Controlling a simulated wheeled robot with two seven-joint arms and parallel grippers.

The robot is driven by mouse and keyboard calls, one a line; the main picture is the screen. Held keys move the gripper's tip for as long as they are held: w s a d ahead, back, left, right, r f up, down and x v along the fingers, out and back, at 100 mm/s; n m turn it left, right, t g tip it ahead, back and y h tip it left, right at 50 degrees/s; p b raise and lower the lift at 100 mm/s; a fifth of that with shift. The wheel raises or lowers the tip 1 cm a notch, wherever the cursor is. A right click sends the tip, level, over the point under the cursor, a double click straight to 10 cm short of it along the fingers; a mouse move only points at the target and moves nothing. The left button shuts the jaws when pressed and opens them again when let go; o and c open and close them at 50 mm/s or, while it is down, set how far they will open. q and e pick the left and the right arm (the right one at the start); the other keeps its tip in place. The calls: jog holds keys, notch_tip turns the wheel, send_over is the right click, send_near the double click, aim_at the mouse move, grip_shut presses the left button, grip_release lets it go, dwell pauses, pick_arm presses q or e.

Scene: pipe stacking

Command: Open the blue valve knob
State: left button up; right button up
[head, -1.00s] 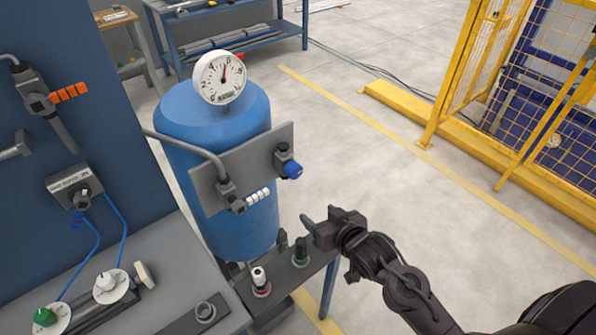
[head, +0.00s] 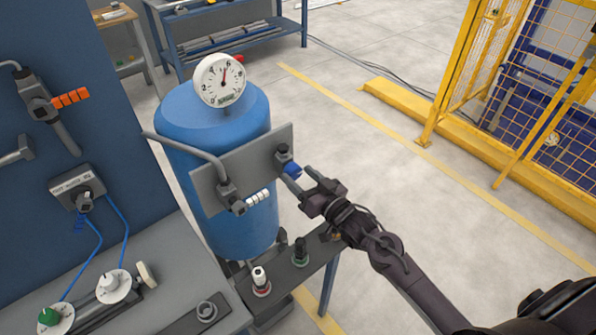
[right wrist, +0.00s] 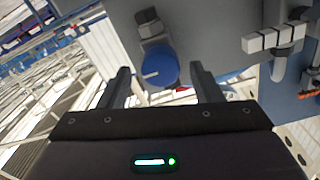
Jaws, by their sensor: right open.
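The blue valve knob (head: 292,169) sticks out from a grey plate (head: 243,170) fixed to the front of a blue tank (head: 212,118). My right gripper (head: 297,181) is open at the knob, its fingertips close to it. In the right wrist view the round blue knob (right wrist: 160,69), with a pale line on its face, shows between and just beyond the two open fingers of my right gripper (right wrist: 159,78). I cannot tell whether a finger touches it. My left gripper is not in view.
A gauge (head: 220,80) stands on the tank. A white-handled valve (head: 257,197) sits left of the knob on the plate. Below, a small bench holds a white knob (head: 259,276) and a black knob (head: 300,252). Open floor lies to the right, before a yellow fence (head: 470,80).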

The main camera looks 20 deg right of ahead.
jog(key=shift+w+a, duration=0.25)
jog(key=shift+w, duration=0.35)
jog(key=c, duration=1)
